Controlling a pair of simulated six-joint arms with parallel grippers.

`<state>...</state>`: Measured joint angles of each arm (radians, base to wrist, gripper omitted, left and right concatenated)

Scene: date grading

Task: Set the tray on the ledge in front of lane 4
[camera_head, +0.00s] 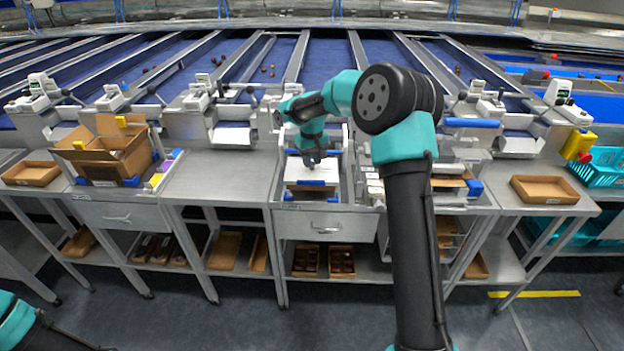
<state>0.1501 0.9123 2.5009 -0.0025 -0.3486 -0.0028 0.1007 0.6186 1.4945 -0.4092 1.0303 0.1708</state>
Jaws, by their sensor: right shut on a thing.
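My right gripper (312,160) is at the middle station, coming down from above with its arm arching over from the right. It is shut on what looks like a shallow tray (297,187), with a brown edge showing under a pale surface and a blue piece at its front. The arm and fingers hide part of it, and I cannot tell whether it rests on the steel bench or hangs just above. The ledge around it lies in front of a sloping blue lane (326,58). No lane numbers can be read. Only part of my left arm shows, at the bottom left; its gripper is out of view.
An open cardboard box (105,152) stands on the bench to the left. Empty brown trays lie at the far left (31,173) and on the right (545,189). Lower shelves hold more trays.

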